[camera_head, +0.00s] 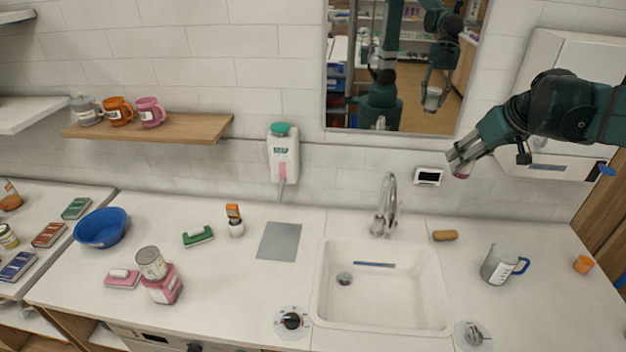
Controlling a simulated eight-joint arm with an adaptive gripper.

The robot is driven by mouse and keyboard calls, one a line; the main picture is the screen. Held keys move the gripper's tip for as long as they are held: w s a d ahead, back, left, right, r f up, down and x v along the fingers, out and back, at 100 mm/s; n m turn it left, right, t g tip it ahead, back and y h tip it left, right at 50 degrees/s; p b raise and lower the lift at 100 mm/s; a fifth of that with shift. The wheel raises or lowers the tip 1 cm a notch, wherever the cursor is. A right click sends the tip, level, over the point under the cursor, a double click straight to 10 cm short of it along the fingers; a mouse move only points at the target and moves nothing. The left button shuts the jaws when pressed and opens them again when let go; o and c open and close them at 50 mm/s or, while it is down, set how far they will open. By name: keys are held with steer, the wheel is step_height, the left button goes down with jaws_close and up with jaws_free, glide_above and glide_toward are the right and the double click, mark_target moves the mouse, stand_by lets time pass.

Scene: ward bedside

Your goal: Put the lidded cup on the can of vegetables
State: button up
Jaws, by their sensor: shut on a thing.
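My gripper (463,154) is at the upper right, in front of the wall and well above the counter. It is shut on a small pale and pink object (461,173), mostly hidden by the fingers; I cannot tell whether it is the lidded cup. A grey mug (87,112) with what looks like a lid stands on the wooden shelf at the upper left. A silver-topped can (152,264) sits tilted-looking on a pink container (164,289) at the counter's left. A yellow-labelled can (8,238) stands at the far left edge. Which can holds vegetables is unreadable.
The sink (382,282) and faucet (386,208) lie mid-counter. A measuring jug (497,266) and brown roll (445,236) stand below my gripper. A blue bowl (101,227) is left. Orange and pink mugs share the wooden shelf (186,128).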

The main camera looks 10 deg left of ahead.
steer(key=a+n+g+y+p, duration=0.25)
steer(key=a+n, duration=0.35)
steer(key=a, duration=4.1)
steer(key=s+a+n+g+y, duration=0.1)
steer(key=s+a+n, duration=0.1)
steer(key=s+a, duration=0.9)
steer(key=s+a+n+g+p, duration=0.15)
steer(key=s+a, duration=0.45)
steer(key=a, duration=0.9)
steer(key=s+a+n+y, duration=0.1)
steer(key=s+a+n, duration=0.2)
steer(key=s+a, duration=0.8)
step_height(320, 180, down, 6)
steer(key=w+a, duration=0.1)
steer(key=w, duration=0.1)
steer(key=shift+a, duration=0.35)
steer(key=shift+m, duration=0.25)
steer(key=shift+f, duration=2.9)
